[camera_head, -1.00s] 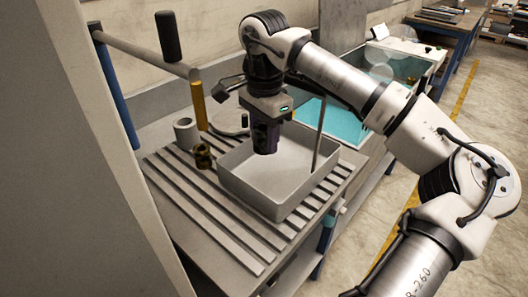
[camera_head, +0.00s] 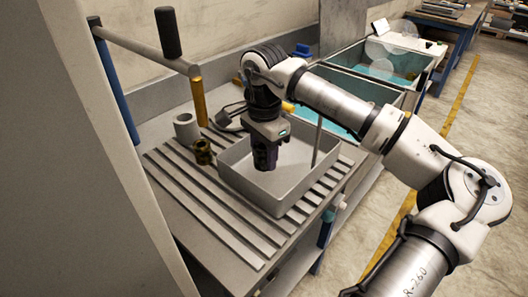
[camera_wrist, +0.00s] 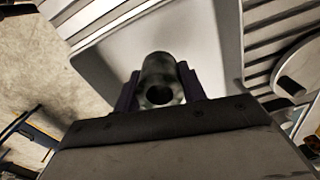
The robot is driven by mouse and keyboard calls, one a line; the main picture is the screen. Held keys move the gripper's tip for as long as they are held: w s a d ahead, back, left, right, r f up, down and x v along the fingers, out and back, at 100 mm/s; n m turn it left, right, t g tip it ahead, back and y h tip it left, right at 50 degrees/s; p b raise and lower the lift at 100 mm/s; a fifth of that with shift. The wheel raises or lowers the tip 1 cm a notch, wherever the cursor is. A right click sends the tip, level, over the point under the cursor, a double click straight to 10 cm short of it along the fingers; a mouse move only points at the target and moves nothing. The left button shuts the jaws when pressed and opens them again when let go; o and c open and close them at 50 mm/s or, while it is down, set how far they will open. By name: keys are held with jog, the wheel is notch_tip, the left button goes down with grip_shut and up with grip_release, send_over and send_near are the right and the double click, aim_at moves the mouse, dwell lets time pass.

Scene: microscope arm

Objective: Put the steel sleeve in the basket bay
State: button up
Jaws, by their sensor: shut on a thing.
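My gripper (camera_head: 265,166) points down inside the outline of a grey open-topped square bin (camera_head: 238,180) on the slatted bench. In the wrist view my gripper (camera_wrist: 160,92) is shut on a dark grey metal sleeve (camera_wrist: 162,68), with one dark finger on each side. The sleeve's round open end faces the wrist camera. In the head view the sleeve is hidden or too dark to tell from the fingers. I cannot tell whether it touches the bin floor. Which part is the basket bay is not clear from the frames.
A light grey hollow cylinder (camera_head: 186,129) and a brass-coloured ring (camera_head: 202,152) stand left of the bin. A thin upright rod (camera_head: 317,140) is near the bin's right side. Teal-lined tanks (camera_head: 348,88) lie behind. Bare slats (camera_head: 205,205) run in front.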

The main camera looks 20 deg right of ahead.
jog(key=shift+f, duration=0.3)
jog(key=o, duration=1.2)
jog(key=shift+r, duration=0.1)
jog(key=shift+r+p, duration=0.5)
jog(key=shift+r, duration=0.1)
notch_tip(320, 180, up, 12)
jog(key=b, duration=0.2)
